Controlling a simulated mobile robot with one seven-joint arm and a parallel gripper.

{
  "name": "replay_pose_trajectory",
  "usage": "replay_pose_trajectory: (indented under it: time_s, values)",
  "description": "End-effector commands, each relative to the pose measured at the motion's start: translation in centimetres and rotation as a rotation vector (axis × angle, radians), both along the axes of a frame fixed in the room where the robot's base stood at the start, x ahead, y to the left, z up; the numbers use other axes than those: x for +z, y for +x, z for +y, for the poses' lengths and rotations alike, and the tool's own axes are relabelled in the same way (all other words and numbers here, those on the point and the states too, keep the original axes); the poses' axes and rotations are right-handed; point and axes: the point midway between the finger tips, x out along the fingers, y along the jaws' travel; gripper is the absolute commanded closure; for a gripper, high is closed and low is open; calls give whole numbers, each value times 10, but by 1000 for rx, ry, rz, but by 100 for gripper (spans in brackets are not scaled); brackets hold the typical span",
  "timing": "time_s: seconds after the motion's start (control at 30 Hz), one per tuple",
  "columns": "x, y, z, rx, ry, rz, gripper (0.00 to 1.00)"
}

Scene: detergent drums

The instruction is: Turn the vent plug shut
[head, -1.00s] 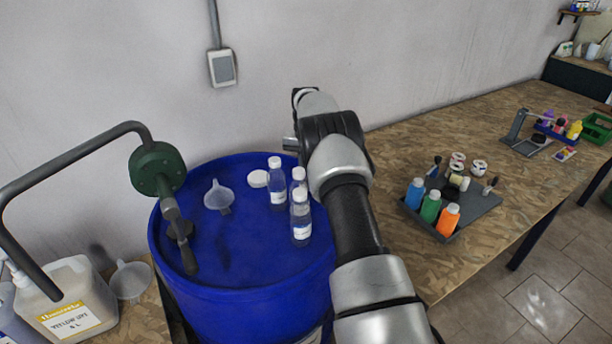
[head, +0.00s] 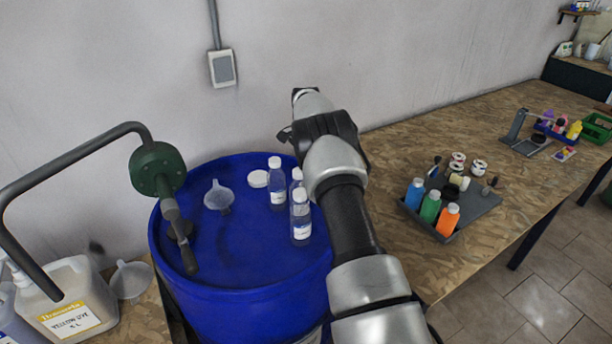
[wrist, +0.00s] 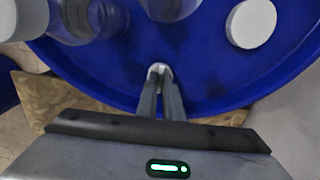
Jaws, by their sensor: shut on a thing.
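The blue drum (head: 250,255) stands left of my arm in the head view. Its blue top and rim (wrist: 100,88) fill much of the wrist view. My gripper (wrist: 160,80) reaches over the rim in the wrist view, its fingers close together. They are shut on a small pale piece at the tips, which seems to be the vent plug (wrist: 159,68). The fingers cover most of it, so I cannot tell how far it is turned. In the head view my arm hides the fingertips and the plug.
Several clear bottles (head: 300,217) stand on the drum beside my arm, close to the fingers. A white round lid (head: 258,179), a funnel (head: 217,195) and a green-headed pump (head: 157,170) are also on the drum. A tray of coloured bottles (head: 482,215) sits on the bench at right.

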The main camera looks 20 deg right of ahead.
Motion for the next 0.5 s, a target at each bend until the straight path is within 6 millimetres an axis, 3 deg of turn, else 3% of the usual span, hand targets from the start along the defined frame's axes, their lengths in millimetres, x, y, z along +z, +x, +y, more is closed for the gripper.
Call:
replay_pose_trajectory:
  time_s: [0.5]
  values:
    - [2,1,0,-53,-2,-4,100]
